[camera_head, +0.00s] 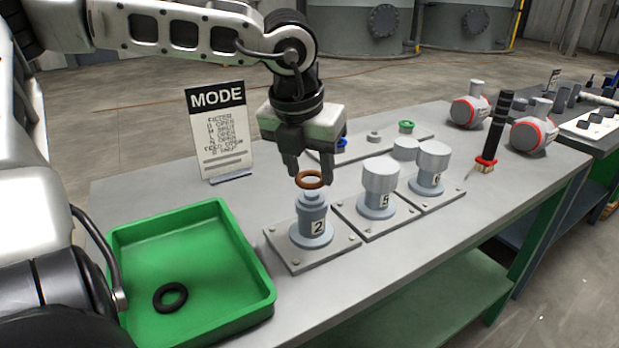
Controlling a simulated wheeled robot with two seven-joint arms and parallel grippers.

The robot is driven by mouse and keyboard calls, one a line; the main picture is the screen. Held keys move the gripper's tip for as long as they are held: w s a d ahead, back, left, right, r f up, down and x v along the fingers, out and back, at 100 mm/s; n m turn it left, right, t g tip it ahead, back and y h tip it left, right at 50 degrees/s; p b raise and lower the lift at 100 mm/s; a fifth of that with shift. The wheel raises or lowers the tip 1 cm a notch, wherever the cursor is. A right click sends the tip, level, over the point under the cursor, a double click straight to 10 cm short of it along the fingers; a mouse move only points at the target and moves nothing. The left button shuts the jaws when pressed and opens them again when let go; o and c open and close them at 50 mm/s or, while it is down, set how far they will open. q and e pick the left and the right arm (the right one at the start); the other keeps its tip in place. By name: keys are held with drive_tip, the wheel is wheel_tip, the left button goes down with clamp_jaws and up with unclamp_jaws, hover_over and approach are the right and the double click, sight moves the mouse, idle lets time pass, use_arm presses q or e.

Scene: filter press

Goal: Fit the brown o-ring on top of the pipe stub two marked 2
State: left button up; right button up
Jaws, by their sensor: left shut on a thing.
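The brown o-ring (311,180) is between the fingertips of my left gripper (309,172), which is shut on it. The ring lies roughly flat, just above the top of the pipe stub marked 2 (312,222). A small gap seems to show between ring and stub, though I cannot tell whether they touch. The stub stands upright on a square grey plate (338,254) with bolts at its corners, and its top is bare below the ring. My right gripper is not in view.
A green tray (262,262) with a black o-ring (170,297) stands at the front left. Capped stubs marked 5 (380,180) and 6 (432,161) stand close to the right. A MODE sign (219,128) stands behind. A black-handled brush (494,130) is further right.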

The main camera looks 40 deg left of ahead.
use_arm(q)
drive_tip(key=shift+f, duration=1.35)
drive_tip(key=shift+f, duration=0.1)
drive_tip(key=o, duration=1)
drive_tip(key=shift+c, duration=0.2)
drive_tip(key=shift+r, duration=0.55)
drive_tip(key=v, duration=1.1)
drive_tip(key=shift+s, duration=0.2)
drive_tip(key=shift+d, duration=0.1)
